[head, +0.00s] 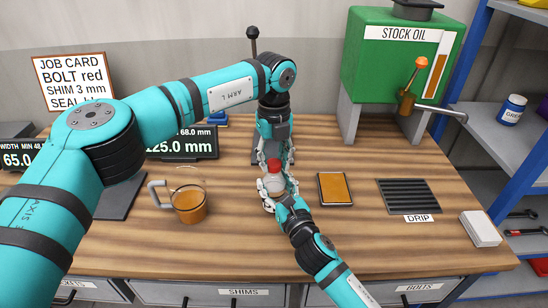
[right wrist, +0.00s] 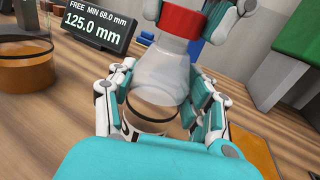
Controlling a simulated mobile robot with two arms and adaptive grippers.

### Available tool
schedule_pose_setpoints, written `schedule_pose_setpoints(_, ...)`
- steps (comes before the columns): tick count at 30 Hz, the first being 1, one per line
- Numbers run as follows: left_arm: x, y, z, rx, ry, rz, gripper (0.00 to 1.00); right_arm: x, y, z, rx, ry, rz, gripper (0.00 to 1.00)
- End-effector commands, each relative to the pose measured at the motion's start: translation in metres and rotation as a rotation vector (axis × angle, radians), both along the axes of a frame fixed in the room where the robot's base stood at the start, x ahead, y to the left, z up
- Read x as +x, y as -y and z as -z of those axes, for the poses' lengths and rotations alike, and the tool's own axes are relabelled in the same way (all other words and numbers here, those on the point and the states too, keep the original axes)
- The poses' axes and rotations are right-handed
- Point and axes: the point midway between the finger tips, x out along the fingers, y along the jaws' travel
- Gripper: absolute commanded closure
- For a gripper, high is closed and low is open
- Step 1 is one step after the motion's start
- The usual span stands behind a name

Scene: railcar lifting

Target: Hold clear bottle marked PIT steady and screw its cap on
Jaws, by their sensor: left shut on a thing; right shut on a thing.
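The clear bottle (right wrist: 158,75) stands upright on the bench, with a dark band and brownish contents low down; no PIT marking is readable. The red cap (head: 274,165) sits at the top of its neck, and shows in the right wrist view (right wrist: 182,20). I cannot tell how far it is threaded. My left gripper (head: 275,158) comes down from above, shut on the cap. My right gripper (head: 277,194) reaches in from the front, shut around the bottle's body; its fingers flank the bottle in the right wrist view (right wrist: 158,108). The fingers partly hide the bottle.
A jug of amber liquid (head: 188,205) stands left of the bottle. A display reading 125.0 mm (head: 181,146) is behind it. An amber-topped tray (head: 335,189), a drip grate (head: 408,196) and a white box (head: 480,229) lie to the right. The green stock oil tank (head: 390,65) stands behind.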

Motion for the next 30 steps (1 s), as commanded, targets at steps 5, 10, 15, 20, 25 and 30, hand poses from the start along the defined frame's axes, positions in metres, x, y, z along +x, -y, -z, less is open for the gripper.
schedule_pose_setpoints(5, -0.0001, -0.0002, 0.004, 0.0, 0.0, 0.0, 0.81, -0.0001, 0.0, 0.0005, 0.0, -0.001, 0.0, 1.0)
schedule_pose_setpoints(10, 0.0, -0.0001, 0.0073, 0.0, 0.0, 0.0, 0.81, -0.0001, 0.0, 0.0005, 0.0, -0.001, 0.0, 1.0)
schedule_pose_setpoints(15, -0.0001, -0.0001, 0.0068, 0.0, 0.0, 0.076, 0.81, -0.0001, -0.0001, 0.0006, 0.0, -0.001, 0.0, 1.0)
schedule_pose_setpoints(20, 0.0, -0.0003, 0.007, 0.0, 0.0, 0.375, 0.81, -0.0001, 0.0, 0.0006, 0.0, -0.001, 0.0, 1.0)
schedule_pose_setpoints(25, 0.0, -0.0003, 0.0071, -0.002, 0.0, 0.76, 0.81, -0.0001, 0.0, 0.0007, 0.0, -0.001, 0.0, 1.0)
schedule_pose_setpoints(30, 0.0003, -0.0007, 0.0075, -0.001, 0.0, 1.143, 0.81, -0.0001, 0.0, 0.0007, -0.001, -0.002, 0.0, 1.0)
